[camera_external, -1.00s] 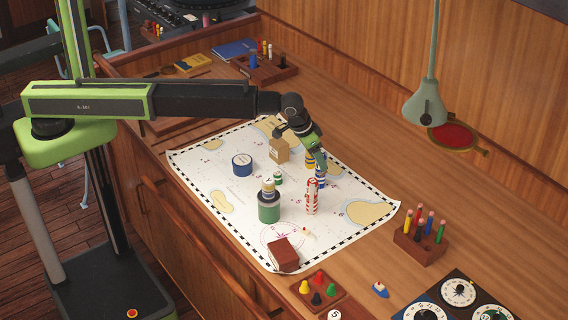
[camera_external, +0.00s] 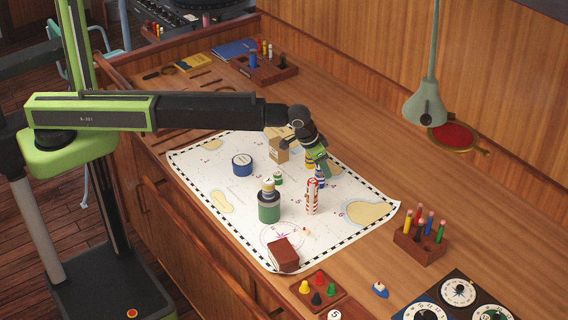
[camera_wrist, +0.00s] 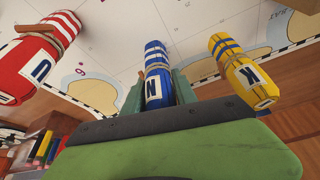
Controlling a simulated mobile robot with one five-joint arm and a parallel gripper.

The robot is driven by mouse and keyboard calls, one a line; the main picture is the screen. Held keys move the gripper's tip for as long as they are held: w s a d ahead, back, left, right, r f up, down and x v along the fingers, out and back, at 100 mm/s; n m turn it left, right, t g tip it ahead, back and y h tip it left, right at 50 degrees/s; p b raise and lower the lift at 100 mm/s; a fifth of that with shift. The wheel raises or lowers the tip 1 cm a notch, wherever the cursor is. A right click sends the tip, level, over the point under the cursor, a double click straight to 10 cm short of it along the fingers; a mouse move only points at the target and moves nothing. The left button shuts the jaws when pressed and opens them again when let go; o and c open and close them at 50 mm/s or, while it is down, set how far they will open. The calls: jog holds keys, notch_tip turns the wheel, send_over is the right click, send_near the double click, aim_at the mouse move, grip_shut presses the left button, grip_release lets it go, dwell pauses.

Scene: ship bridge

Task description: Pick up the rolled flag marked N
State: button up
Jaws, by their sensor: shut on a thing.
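The rolled flag marked N (camera_wrist: 154,88) is blue with white bands and a cord, with its letter facing the wrist camera. My gripper (camera_wrist: 157,88) is shut on it, one finger on each side. In the external view the blue flag (camera_external: 320,178) shows below my gripper (camera_external: 318,163), over the chart (camera_external: 235,188); I cannot tell whether it touches the chart. A yellow rolled flag marked K (camera_wrist: 240,70) is to its right in the wrist view. A red and white rolled flag marked U (camera_wrist: 36,55) is to its left, and shows nearer the camera in the external view (camera_external: 312,198).
On the chart stand a green cylinder (camera_external: 269,209), a blue round tin (camera_external: 242,164), a cardboard box (camera_external: 279,152) and a dark red block (camera_external: 284,254). A pen rack (camera_external: 421,247) stands right of the chart. A lamp (camera_external: 426,106) hangs over the desk's far side.

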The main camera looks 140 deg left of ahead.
jog(key=shift+r, duration=0.1)
grip_shut()
notch_tip(320, 180, up, 10)
jog(key=p, duration=1)
